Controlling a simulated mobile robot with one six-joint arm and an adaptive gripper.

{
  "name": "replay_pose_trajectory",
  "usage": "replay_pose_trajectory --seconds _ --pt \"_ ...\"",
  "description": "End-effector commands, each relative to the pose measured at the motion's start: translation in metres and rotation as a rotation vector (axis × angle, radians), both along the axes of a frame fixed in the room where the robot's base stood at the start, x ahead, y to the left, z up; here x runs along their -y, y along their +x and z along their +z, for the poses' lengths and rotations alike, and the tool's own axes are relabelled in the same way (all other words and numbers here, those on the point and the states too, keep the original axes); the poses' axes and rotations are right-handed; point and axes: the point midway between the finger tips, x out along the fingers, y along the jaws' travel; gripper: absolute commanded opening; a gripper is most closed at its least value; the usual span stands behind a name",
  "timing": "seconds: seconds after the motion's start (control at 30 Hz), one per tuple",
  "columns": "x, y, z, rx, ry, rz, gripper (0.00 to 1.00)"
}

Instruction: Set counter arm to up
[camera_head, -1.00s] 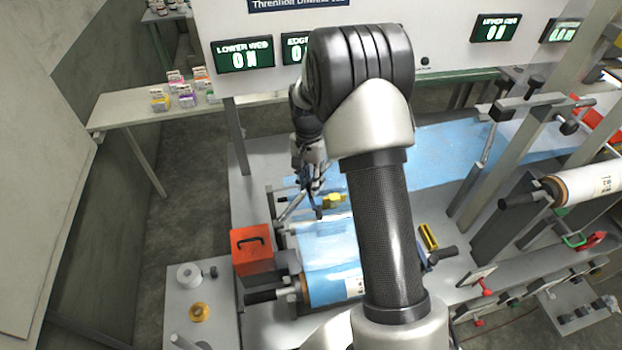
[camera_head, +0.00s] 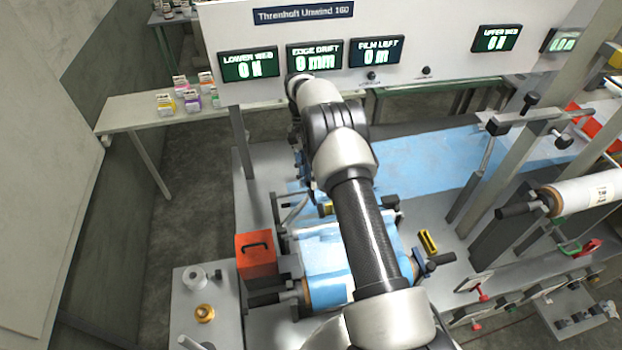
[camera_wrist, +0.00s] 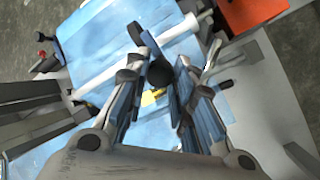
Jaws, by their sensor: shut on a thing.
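In the wrist view, the two fingers of my gripper (camera_wrist: 160,72) are close around a round black knob (camera_wrist: 159,74). The knob looks like the end of the counter arm, but its bar is mostly hidden by the fingers. Behind it lie blue film (camera_wrist: 105,38), a white roller (camera_wrist: 95,88) and a small yellow piece (camera_wrist: 151,98). In the head view, my own arm covers the gripper and the knob.
An orange box (camera_head: 256,256) stands left of the film roll (camera_head: 325,284). A yellow piece (camera_head: 428,242) lies right of it. A panel with displays (camera_head: 317,56) stands behind. Posts and a white roll (camera_head: 585,192) crowd the right.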

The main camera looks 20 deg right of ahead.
Motion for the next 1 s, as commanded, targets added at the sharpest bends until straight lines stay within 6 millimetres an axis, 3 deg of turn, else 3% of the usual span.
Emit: replay_pose_trajectory --seconds 0.77,0.8,1.0 --pt "0.0009 0.0037 0.0006 -0.04 0.008 0.0 0.0" --pt "0.0009 0.0037 0.0006 -0.04 0.008 0.0 0.24" --pt "0.0009 0.0037 0.0006 -0.04 0.008 0.0 0.37"
